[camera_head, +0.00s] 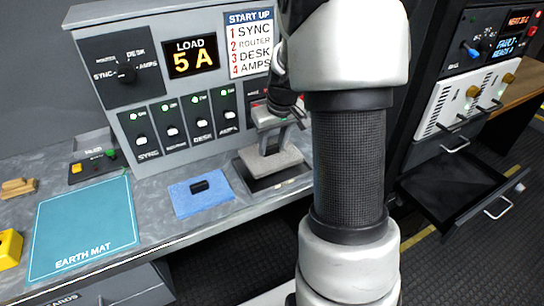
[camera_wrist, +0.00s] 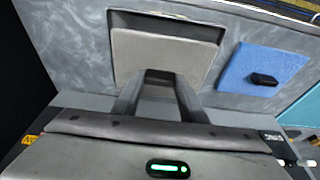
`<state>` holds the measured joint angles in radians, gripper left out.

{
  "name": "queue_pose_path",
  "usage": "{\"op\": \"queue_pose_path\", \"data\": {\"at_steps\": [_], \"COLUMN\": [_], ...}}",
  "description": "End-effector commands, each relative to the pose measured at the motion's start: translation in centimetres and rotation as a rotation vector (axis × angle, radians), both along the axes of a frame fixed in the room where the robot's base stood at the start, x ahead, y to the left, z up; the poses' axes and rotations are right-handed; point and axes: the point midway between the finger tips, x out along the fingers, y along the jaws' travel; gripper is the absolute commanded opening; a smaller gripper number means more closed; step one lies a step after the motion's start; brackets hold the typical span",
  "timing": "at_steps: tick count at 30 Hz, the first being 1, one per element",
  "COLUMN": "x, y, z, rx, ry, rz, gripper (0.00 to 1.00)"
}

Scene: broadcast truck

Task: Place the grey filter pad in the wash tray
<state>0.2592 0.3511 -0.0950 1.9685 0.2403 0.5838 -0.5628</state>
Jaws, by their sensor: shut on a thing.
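The grey filter pad (camera_head: 276,163) is a flat light-grey square with an upright grip part. My gripper (camera_head: 277,142) is shut on it from above. In the wrist view the pad (camera_wrist: 165,55) fills the upper middle, with the fingers (camera_wrist: 160,76) closing on it. A dark shallow tray (camera_head: 262,187), which looks like the wash tray, is set at the bench's front edge. The pad is over this tray and covers much of it. A strip of the tray (camera_wrist: 163,20) shows past the pad in the wrist view. I cannot tell whether the pad touches the tray floor.
A blue cloth (camera_head: 207,204) with a small black piece (camera_head: 199,186) lies left of the tray. The earth mat (camera_head: 85,225) is further left. The switch panel (camera_head: 190,85) stands close behind. An open drawer (camera_head: 455,190) juts out at the right.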

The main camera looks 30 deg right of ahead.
Motion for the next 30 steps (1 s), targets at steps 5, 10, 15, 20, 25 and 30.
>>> {"op": "queue_pose_path", "data": {"at_steps": [5, 10, 15, 20, 25, 30], "x": [-0.1, 0.0, 0.0, 0.0, 0.0, 0.0], "y": [0.0, 0.0, 0.0, 0.0, 0.0, 0.0], "z": [-2.1, -3.8, -3.7, -4.0, -3.9, -3.9], "rx": [0.001, 0.000, -0.001, 0.000, 0.000, 0.000], "ry": [0.003, 0.001, -0.001, 0.000, 0.000, 0.000], "rz": [0.001, 0.000, 0.001, 0.001, 0.001, 0.001], "gripper": [0.16, 0.16, 0.16, 0.42, 0.57, 0.57]}}
